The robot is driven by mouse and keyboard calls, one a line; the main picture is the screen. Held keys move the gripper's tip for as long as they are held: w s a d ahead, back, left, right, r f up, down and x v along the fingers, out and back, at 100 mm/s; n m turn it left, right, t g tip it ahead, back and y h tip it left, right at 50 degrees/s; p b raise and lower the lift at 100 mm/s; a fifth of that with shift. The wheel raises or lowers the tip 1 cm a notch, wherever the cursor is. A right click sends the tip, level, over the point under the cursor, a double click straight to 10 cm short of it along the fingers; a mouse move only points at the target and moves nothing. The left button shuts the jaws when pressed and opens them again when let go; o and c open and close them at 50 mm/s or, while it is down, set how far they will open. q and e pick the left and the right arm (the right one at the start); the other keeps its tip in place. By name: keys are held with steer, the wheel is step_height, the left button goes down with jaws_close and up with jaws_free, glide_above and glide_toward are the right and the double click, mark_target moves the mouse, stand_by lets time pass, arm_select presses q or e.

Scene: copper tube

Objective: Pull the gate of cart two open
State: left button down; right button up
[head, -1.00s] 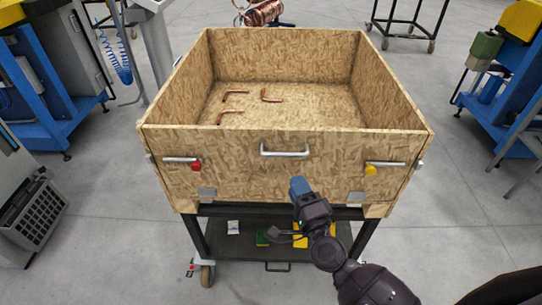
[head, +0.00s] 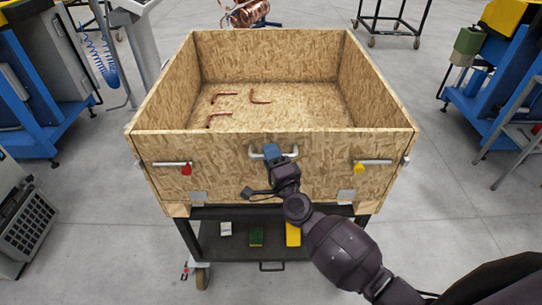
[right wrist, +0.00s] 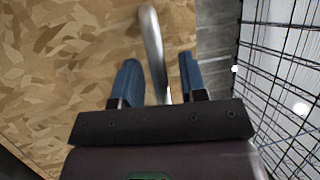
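The cart (head: 150,110) is an open box of pressed wood on a dark wheeled frame. Its front gate (head: 225,175) stands upright and shut, with a silver handle (head: 257,154) at its upper middle. A latch bar with a red knob (head: 186,169) is on the left and one with a yellow knob (head: 359,167) on the right. My right gripper (head: 272,152) is at the handle. In the right wrist view its blue fingers (right wrist: 158,80) are apart, with the handle bar (right wrist: 152,45) between them and a gap visible on each side. My left gripper is not in view.
Several bent copper tubes (head: 220,115) lie on the box floor. A lower shelf (head: 265,246) holds a yellow item (head: 293,234) and a green one (head: 256,236). Blue-framed machines stand left and right.

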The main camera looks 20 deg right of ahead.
steer(key=shift+c, duration=0.2)
jaws_close()
